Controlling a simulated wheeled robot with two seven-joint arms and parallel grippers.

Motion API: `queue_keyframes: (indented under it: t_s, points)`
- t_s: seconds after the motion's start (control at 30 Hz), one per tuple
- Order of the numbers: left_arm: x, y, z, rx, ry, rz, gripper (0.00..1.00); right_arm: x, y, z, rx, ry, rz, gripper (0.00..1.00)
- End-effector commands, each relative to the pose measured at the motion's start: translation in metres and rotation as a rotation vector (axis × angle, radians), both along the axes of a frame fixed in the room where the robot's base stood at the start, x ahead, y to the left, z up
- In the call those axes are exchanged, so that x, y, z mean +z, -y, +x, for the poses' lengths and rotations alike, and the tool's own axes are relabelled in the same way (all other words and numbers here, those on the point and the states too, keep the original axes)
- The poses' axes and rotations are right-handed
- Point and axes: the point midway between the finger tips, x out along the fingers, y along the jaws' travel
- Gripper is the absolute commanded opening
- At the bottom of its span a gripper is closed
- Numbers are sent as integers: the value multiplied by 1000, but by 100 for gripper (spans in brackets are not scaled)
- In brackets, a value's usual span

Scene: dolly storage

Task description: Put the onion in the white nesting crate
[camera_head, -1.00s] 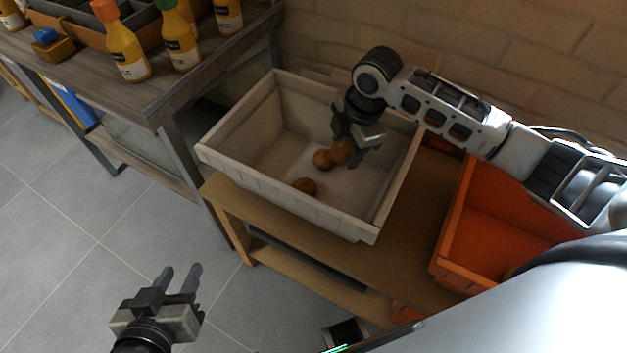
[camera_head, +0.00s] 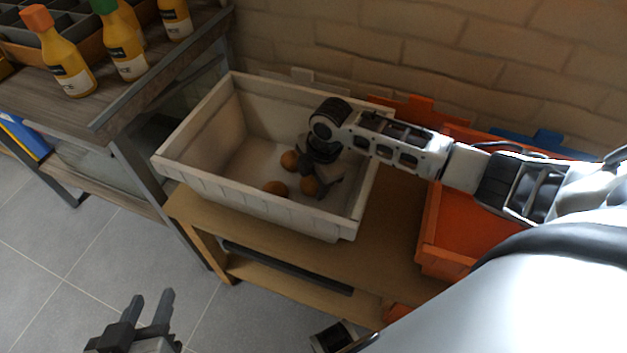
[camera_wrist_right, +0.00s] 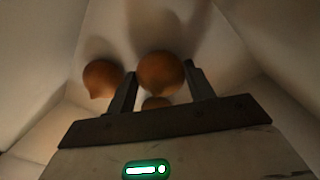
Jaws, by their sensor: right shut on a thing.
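The white nesting crate (camera_head: 250,206) stands on a wooden shelf unit in the head view; its inner wall fills the right wrist view (camera_wrist_right: 35,60). My right gripper (camera_head: 318,190) is down inside the crate, shut on a brown onion (camera_head: 310,186). In the right wrist view that onion (camera_wrist_right: 160,73) sits between the fingertips (camera_wrist_right: 160,85). Two other onions lie on the crate floor, one (camera_head: 289,160) farther back and one (camera_head: 275,188) nearer the front wall. Whether the held onion touches the floor is hard to tell. My left gripper (camera_head: 150,305) is open and empty, low over the grey floor.
An orange crate (camera_head: 445,262) stands right of the white crate on the wooden shelf (camera_head: 390,245). A table (camera_head: 130,105) with yellow bottles (camera_head: 68,65) is at the left. A brick wall (camera_head: 400,45) closes the back.

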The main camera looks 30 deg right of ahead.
Motion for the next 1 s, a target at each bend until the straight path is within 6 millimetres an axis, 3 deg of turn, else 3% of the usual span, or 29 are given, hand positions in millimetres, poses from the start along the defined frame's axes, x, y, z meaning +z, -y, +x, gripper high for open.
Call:
queue_keyframes:
  t_s: [0.37,0.4,0.47,0.8,1.0]
  points:
    - [-1,0,0,-1,1,-1,36,-6,0,0,1,1,0,28]
    - [0,0,0,-1,1,-1,36,-6,0,0,1,0,0,61]
    - [0,0,0,-1,0,0,36,-6,0,0,1,0,0,75]
    - [0,0,0,-1,0,0,36,-3,0,0,1,0,0,75]
    - [9,1,-1,-1,-4,-2,36,28,4,-3,2,4,0,75]
